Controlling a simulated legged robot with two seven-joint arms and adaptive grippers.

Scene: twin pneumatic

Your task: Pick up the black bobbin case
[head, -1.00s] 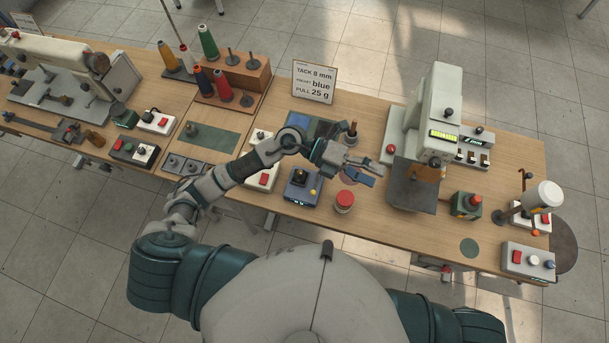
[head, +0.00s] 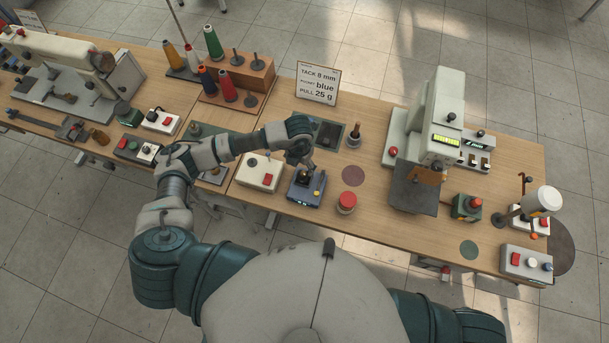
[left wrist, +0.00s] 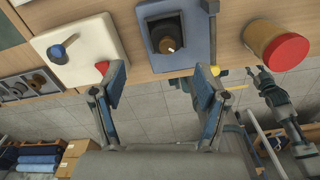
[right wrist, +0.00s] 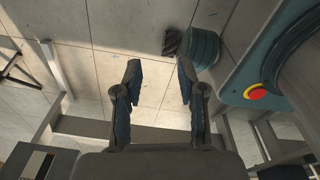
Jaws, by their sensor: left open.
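A black round piece (head: 303,176), which looks like the bobbin case, sits in a dark holder on a small blue device (head: 300,199) with a yellow knob. In the left wrist view the black piece (left wrist: 167,38) shows a brownish centre, on the grey-blue device (left wrist: 203,48). My left gripper (head: 304,162) is pointed down just above the device. In its own wrist view the left gripper (left wrist: 161,84) has its fingers apart with nothing between them. My right gripper (right wrist: 158,70) is open and empty over the floor, away from the table top.
Behind are a dark green tray (head: 327,130) and a brown spindle (head: 354,135). A white machine (head: 441,115) stands further right. Bare wood lies around the brown disc (head: 353,176).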

